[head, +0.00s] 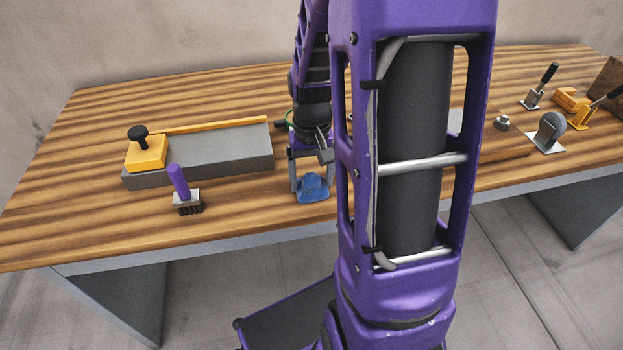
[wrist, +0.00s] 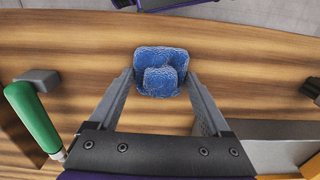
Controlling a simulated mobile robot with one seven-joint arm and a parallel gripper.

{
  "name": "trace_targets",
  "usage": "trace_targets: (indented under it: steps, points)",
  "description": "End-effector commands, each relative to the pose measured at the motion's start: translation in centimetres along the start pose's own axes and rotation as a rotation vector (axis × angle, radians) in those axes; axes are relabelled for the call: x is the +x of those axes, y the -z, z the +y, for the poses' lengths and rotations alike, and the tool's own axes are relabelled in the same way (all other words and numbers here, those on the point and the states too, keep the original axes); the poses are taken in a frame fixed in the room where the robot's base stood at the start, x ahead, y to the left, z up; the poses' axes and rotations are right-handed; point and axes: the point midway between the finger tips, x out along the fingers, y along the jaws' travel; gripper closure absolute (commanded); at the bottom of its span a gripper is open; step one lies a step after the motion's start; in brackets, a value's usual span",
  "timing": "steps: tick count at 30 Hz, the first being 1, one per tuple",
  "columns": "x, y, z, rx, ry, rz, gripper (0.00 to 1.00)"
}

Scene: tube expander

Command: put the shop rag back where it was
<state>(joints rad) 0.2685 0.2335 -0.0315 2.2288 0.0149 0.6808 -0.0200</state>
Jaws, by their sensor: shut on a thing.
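The shop rag (head: 312,189) is a blue folded cloth near the front edge of the bench, just right of the brush. My gripper (head: 311,181) points down from above with its fingers shut on the rag, one at each side. In the wrist view, the rag (wrist: 160,60) sits between the two fingertips (wrist: 160,77), with a smaller folded lump on top. Wood shows all around it. I cannot tell whether its underside touches the bench.
A purple-handled brush (head: 181,184) stands left of the rag, before a long grey block (head: 220,160) with a yellow clamp (head: 147,153). A green-handled tool (wrist: 34,116) lies close by in the wrist view. Metal fixtures (head: 547,131) stand at right. My arm hides the bench's middle.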

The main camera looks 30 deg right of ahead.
Motion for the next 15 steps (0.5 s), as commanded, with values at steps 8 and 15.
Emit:
trace_targets:
  steps: [8,15]
  points:
    - [0.16,0.02,0.00,0.000,0.000,0.001,0.70]
    - [0.22,0.01,0.01,0.000,0.000,0.001,0.00]
